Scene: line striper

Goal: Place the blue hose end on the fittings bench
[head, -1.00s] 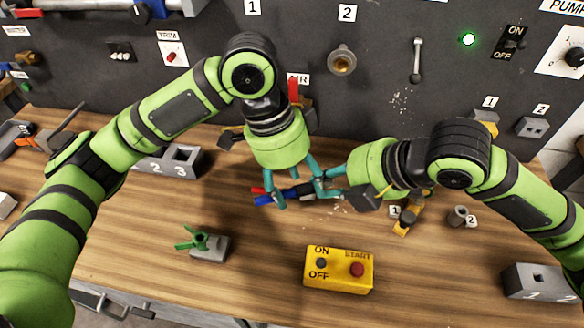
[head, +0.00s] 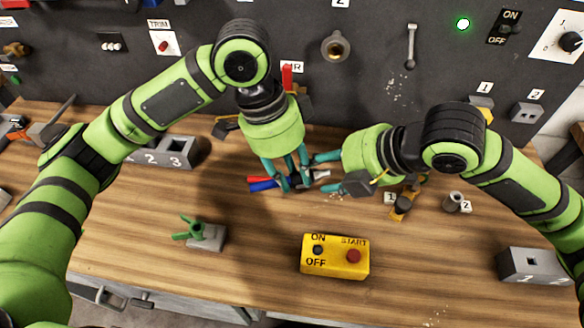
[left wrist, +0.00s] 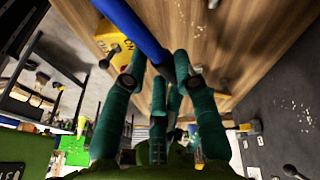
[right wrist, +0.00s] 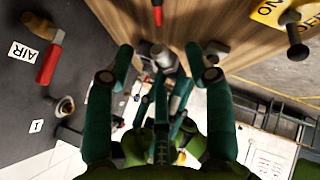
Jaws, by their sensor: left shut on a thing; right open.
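The blue hose end (head: 262,185) is low over the wooden bench (head: 150,235), beside a red hose piece (head: 260,178). My left gripper (head: 296,186) reaches down from above and is shut on the blue hose. In the left wrist view the blue hose (left wrist: 138,30) runs between the left fingers. My right gripper (head: 326,173) is open, just right of the left fingers. A pale metal tip (head: 322,174) shows between the grippers, and a metal fitting (right wrist: 163,58) shows between the right fingers. Whether the hose touches the bench is hidden.
A yellow ON/OFF START box (head: 335,256) stands in front. A green-handled valve block (head: 203,236) is front left, and a grey numbered block (head: 172,152) back left. Small fittings (head: 405,203) stand to the right. A dark panel (head: 375,80) closes the back.

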